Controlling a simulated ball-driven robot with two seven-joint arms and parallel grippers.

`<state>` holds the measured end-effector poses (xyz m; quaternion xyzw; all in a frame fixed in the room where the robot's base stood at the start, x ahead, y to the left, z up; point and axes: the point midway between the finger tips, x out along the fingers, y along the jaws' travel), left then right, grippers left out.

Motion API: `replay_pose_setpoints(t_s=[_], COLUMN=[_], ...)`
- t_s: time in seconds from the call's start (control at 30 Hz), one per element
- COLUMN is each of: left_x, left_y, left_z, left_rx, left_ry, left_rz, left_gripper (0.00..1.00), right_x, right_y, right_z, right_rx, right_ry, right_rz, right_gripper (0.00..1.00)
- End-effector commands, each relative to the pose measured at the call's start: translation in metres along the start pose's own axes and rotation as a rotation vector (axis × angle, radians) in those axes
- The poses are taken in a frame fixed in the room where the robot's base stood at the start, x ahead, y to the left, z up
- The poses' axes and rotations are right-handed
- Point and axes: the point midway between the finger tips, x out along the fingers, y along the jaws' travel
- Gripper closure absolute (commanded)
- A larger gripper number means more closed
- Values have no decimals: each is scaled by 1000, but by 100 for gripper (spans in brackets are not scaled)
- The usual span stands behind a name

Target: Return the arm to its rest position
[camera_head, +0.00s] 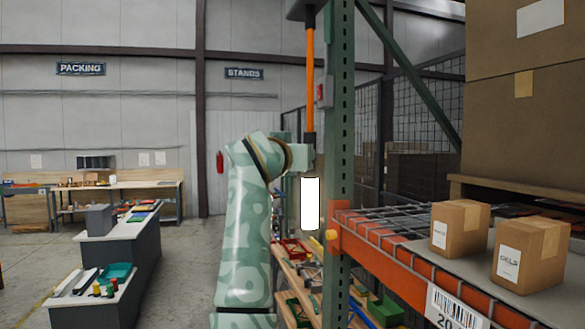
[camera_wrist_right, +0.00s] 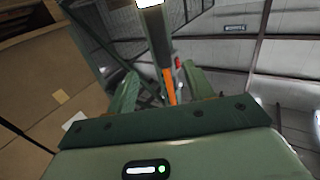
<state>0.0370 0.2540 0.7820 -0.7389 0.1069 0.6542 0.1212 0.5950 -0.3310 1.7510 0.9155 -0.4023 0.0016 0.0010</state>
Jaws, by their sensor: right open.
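In the head view one of my arms (camera_head: 243,225), pale green and patterned, rises near the middle and bends at a dark-ringed joint. No gripper can be made out clearly there. In the right wrist view my right gripper (camera_wrist_right: 162,88) has its two green fingers apart. An orange pole (camera_wrist_right: 169,86) shows between the fingers, without visible contact; whether it is inside the jaws or behind them I cannot tell. The orange pole also shows in the head view (camera_head: 310,85), above the wrist end of my arm. My left gripper is in neither view.
A green rack post (camera_head: 340,130) stands right of my arm. An orange-edged shelf (camera_head: 400,278) holds small cartons (camera_head: 459,228), with big boxes (camera_head: 525,110) above. A bright white panel (camera_head: 311,203) shows beside the post. Grey counters (camera_head: 125,250) stand left; open floor (camera_head: 190,270) lies between.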

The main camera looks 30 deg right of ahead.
Motion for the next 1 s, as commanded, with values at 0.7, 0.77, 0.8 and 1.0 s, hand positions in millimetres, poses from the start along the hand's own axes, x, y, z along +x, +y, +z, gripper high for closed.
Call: replay_pose_setpoints(t_s=[0.7,0.77,0.8,1.0], left_x=[3,3,3,29], left_y=[1,1,1,3], left_z=[0,0,0,4], left_rx=[0,0,0,-1], left_ry=[1,1,1,-1], left_rz=[1,1,1,3], left_gripper=[26,26,26,26], right_x=[-8,-9,-12,-10], right_y=[-8,-33,-56,-171], right_z=[-8,-13,-17,111], right_rx=[-18,-24,-32,-160], right_ry=[39,84,122,164], right_rz=[-39,-127,-200,-524], right_gripper=[48,48,48,48])
